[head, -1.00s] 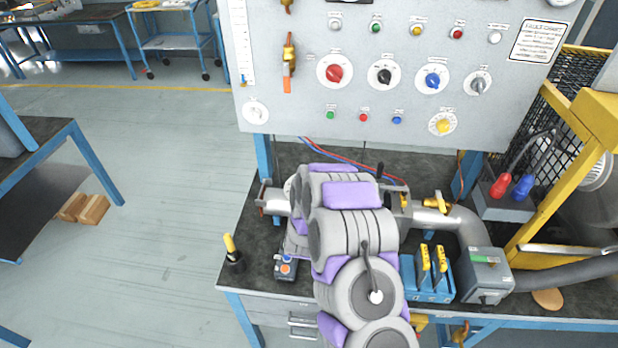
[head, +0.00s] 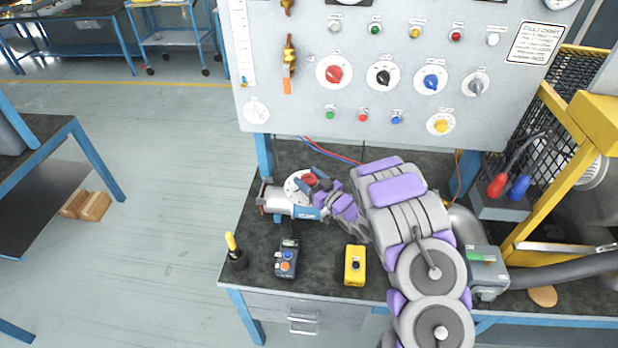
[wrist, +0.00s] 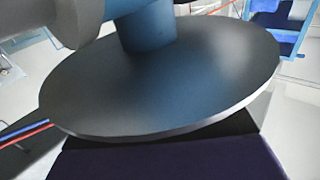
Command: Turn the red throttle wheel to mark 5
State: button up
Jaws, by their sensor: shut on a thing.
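The red throttle wheel (head: 309,179) sits on a round white dial plate (head: 292,190) above the grey and blue pipe on the bench. My gripper (head: 309,183) is at the wheel, its dark blue fingers on either side of the red part, shut on it. The fingers and forearm hide part of the wheel and dial. The dial's marks are too small to read, so the wheel's setting cannot be told. In the wrist view a large dark grey disc fills most of the picture, and neither the fingertips nor the wheel can be made out.
A control panel (head: 290,110) with knobs and buttons stands behind the bench. On the bench are a yellow box (head: 355,265), a grey button box (head: 286,260) and a yellow-handled tool in a black holder (head: 236,255). A yellow frame (head: 560,170) stands at right.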

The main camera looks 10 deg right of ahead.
jog(key=shift+w+r+n+g+y, duration=0.15)
jog(key=shift+n+g+y, duration=0.35)
jog(key=shift+n+y, duration=0.25)
jog(key=shift+y, duration=0.25)
jog(key=o, duration=1)
jog(key=shift+c, duration=0.2)
jog(key=shift+d, duration=0.1)
jog(key=p+v, duration=0.1)
jog(key=v, duration=1.6)
jog(key=shift+d, duration=0.25)
